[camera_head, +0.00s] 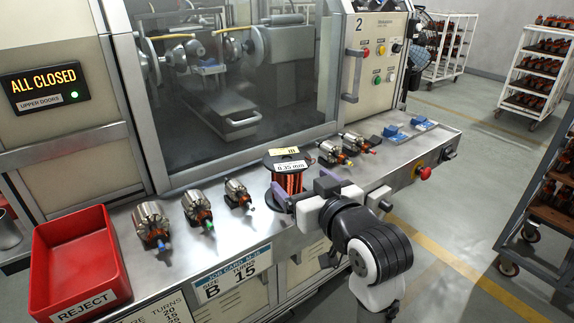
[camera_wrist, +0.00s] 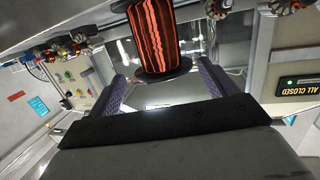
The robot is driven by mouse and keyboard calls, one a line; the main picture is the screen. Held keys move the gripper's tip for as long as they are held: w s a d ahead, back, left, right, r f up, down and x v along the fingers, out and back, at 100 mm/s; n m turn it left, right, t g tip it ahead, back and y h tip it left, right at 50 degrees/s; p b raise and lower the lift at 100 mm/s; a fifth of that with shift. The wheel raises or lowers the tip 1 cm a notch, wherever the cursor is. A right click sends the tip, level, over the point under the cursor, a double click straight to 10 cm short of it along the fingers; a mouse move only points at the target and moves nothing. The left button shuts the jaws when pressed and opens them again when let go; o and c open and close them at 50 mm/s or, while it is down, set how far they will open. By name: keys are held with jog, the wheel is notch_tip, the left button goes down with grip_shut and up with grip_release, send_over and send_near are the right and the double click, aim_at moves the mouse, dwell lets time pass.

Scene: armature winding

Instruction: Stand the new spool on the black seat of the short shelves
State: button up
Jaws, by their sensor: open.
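The spool (camera_head: 289,182) has black flanges, orange-brown copper wire and a white label reading 0.35 mm on top. It stands upright on the metal ledge in front of the machine window. My gripper (camera_head: 303,191) is open, on the near right side of the spool. In the wrist view the spool (camera_wrist: 154,42) shows ahead of my gripper (camera_wrist: 164,80), in line with the gap between the two purple fingers; I cannot tell if they touch it. I cannot make out a black seat or short shelves in either view.
Several armatures (camera_head: 152,222) stand along the ledge (camera_head: 265,222) on both sides of the spool. A red reject bin (camera_head: 78,262) is at the left. Blue pieces (camera_head: 393,133) and a red button (camera_head: 424,173) are to the right. Rack carts (camera_head: 537,82) stand beyond open floor.

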aim_at(287, 168)
jog(key=p+x, duration=0.1)
jog(key=x, duration=0.7)
grip_shut()
jog(key=shift+r, duration=0.1)
dwell(0.4)
